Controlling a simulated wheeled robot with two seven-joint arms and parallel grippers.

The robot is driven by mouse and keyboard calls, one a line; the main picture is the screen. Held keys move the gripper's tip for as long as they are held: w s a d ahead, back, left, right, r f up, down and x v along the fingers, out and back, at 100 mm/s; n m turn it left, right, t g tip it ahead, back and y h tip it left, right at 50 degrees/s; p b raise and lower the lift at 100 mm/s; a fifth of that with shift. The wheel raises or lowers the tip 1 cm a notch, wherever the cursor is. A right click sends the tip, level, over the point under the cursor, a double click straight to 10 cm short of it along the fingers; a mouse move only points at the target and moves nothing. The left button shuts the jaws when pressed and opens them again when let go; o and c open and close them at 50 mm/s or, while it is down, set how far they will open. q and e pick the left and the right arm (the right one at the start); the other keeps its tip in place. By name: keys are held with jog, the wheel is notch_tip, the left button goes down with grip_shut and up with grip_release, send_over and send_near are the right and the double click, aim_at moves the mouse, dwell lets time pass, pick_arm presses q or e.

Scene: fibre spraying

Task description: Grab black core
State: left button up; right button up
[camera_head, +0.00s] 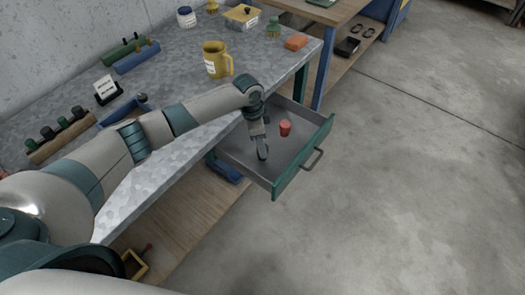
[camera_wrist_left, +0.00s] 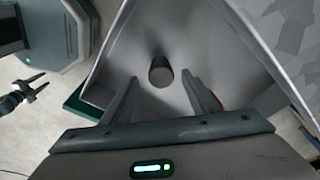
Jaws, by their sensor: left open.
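The black core (camera_wrist_left: 160,72) is a dark cylinder with a grey end face, inside the drawer in the left wrist view. It cannot be made out in the head view, where my gripper covers part of the drawer. My left gripper (camera_head: 262,152) points down into the open drawer. In the left wrist view its two fingers (camera_wrist_left: 162,84) are apart, and the core shows in the gap between them, just past the tips. Contact is not visible. My right gripper (camera_wrist_left: 30,84) shows small at the left of that view, its fingers spread.
The grey drawer (camera_head: 242,153) with a green front is pulled out from under the workbench (camera_head: 75,190). A red cup-like piece (camera_head: 285,128) stands in it, right of my gripper. A yellow mug (camera_head: 214,61) stands on the bench above. The floor to the right is clear.

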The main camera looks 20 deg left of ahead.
pick_arm(q)
jog(key=shift+w+d+f+p, duration=0.15)
jog(key=shift+f+p, duration=0.15)
jog(key=shift+f, duration=0.7)
jog(key=shift+w+d+f+p, duration=0.1)
jog(key=shift+f+p, duration=0.2)
jog(key=shift+f, duration=0.65)
jog(key=c, duration=1.1)
